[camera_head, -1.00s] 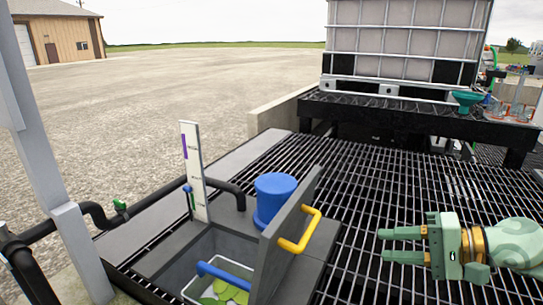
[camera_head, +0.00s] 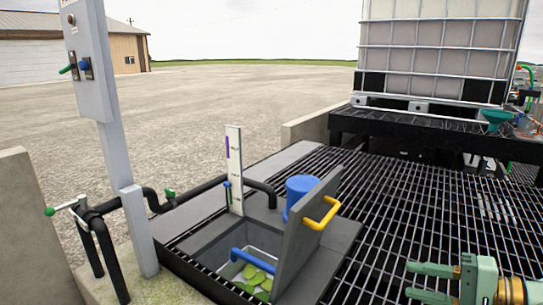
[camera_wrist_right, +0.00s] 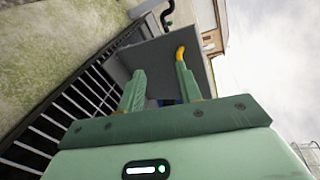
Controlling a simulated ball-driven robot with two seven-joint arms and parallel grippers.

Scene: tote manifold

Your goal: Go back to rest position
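My right gripper (camera_head: 432,283) is at the lower right of the head view, over the metal grating. Its two green fingers point left and stand apart with nothing between them. The right wrist view also shows the parted fingers (camera_wrist_right: 160,88), with the grey hatch lid (camera_wrist_right: 155,58) beyond them. My left gripper is not in view.
An upright grey lid (camera_head: 305,235) with a yellow handle (camera_head: 322,215) stands beside an open pit holding green leafy pieces (camera_head: 258,272). A blue cylinder (camera_head: 300,192) stands behind the lid. Black pipes and a grey post (camera_head: 128,200) are left. A caged tank (camera_head: 430,50) stands behind.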

